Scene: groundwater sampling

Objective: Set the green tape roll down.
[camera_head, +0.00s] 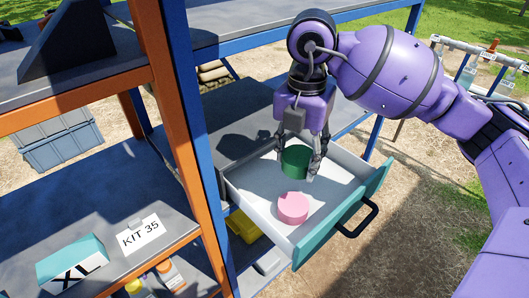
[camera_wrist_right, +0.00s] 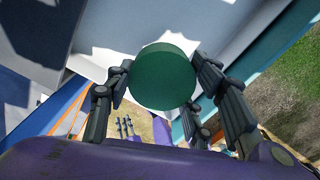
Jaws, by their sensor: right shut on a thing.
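The green tape roll (camera_head: 295,162) is between the fingers of my right gripper (camera_head: 298,165), which is shut on it. In the right wrist view the green roll (camera_wrist_right: 162,78) shows its round face between the fingers. The gripper points down into an open drawer (camera_head: 262,212) with a white inside and a teal front. A pink roll (camera_head: 292,208) sits on the drawer floor, nearer the front than the green one. I cannot tell whether the green roll touches the drawer floor. My left gripper is not in view.
Blue and orange shelf posts (camera_head: 172,110) stand left of the drawer. A shelf there holds a KIT 35 card (camera_head: 140,235) and a teal-and-white box (camera_head: 72,264). The drawer's dark handle (camera_head: 358,218) sticks out at right. Drawer floor around the pink roll is clear.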

